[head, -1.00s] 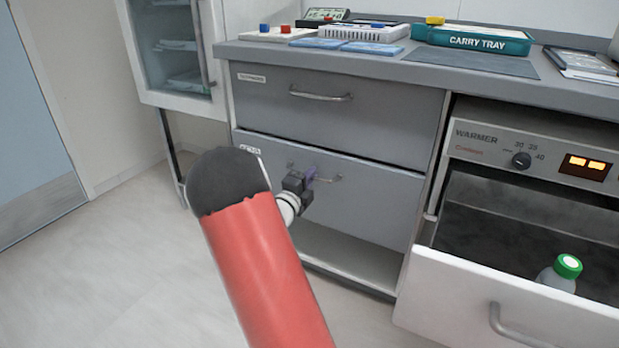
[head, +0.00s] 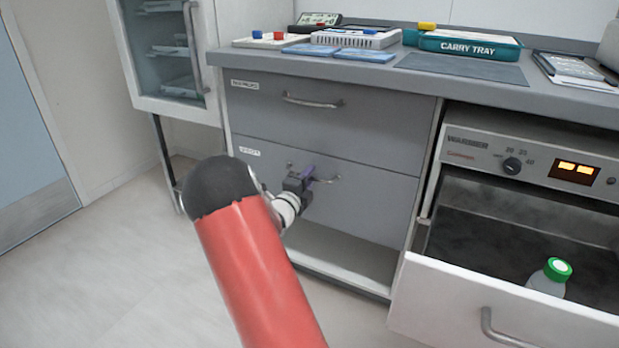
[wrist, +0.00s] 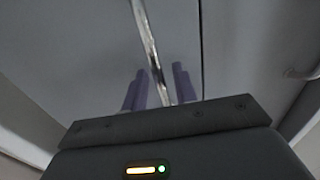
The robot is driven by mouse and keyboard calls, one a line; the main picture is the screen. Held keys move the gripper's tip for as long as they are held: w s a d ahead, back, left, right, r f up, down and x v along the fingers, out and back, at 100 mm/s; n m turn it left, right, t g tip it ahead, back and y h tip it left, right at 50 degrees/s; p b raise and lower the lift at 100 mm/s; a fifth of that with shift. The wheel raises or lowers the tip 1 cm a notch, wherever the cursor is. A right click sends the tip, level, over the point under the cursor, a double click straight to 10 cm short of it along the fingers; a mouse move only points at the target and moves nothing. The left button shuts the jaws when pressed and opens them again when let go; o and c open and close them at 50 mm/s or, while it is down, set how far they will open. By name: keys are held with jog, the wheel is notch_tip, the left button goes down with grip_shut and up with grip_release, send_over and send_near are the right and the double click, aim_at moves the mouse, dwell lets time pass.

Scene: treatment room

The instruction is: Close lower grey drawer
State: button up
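The lower grey drawer (head: 365,205) is in the cabinet below the worktop. Its front looks about level with the upper drawer's front; any small gap is too fine to tell. My gripper (head: 309,174) is at the drawer's bar handle (head: 328,180). In the wrist view, the two purple fingers of my gripper (wrist: 160,88) stand apart on either side of the handle (wrist: 148,45), with space visible beside the bar. The drawer front (wrist: 100,40) fills the wrist view behind them. My red arm hides part of the cabinet's left side.
The upper grey drawer (head: 330,125) is shut. To the right, a white warmer drawer (head: 440,300) stands open with a green-capped bottle (head: 549,278) inside. An open shelf (head: 340,258) lies below the lower drawer. A glass-fronted cabinet (head: 165,60) stands left. Floor at left is clear.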

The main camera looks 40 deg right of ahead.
jog(key=r+v, duration=0.1)
jog(key=v, duration=0.6)
jog(key=shift+s+a+f, duration=0.15)
jog(key=shift+f, duration=0.35)
jog(key=s+a+r+m+g+y+p, duration=0.1)
jog(key=s+a+r+m+g+y, duration=0.25)
jog(key=s+m, duration=0.65)
jog(key=s+a+r+m+g+y+p, duration=0.3)
jog(key=s+m, duration=0.4)
jog(key=m, duration=0.7)
jog(key=s+a+r+m+t+y, duration=0.1)
jog(key=s+a+r+m+y, duration=0.1)
jog(key=a+m, duration=0.3)
jog(key=s+a+r+m+t+y, duration=0.2)
jog(key=s+a+m+y, duration=0.2)
jog(key=a, duration=0.7)
jog(key=s+a+r+m+t+y, duration=0.2)
jog(key=s+a+m+y, duration=0.1)
jog(key=a+m+y, duration=0.2)
jog(key=a+m, duration=0.2)
jog(key=a, duration=0.1)
jog(key=shift+p, duration=0.4)
jog(key=shift+s+y, duration=0.1)
jog(key=shift+y, duration=0.15)
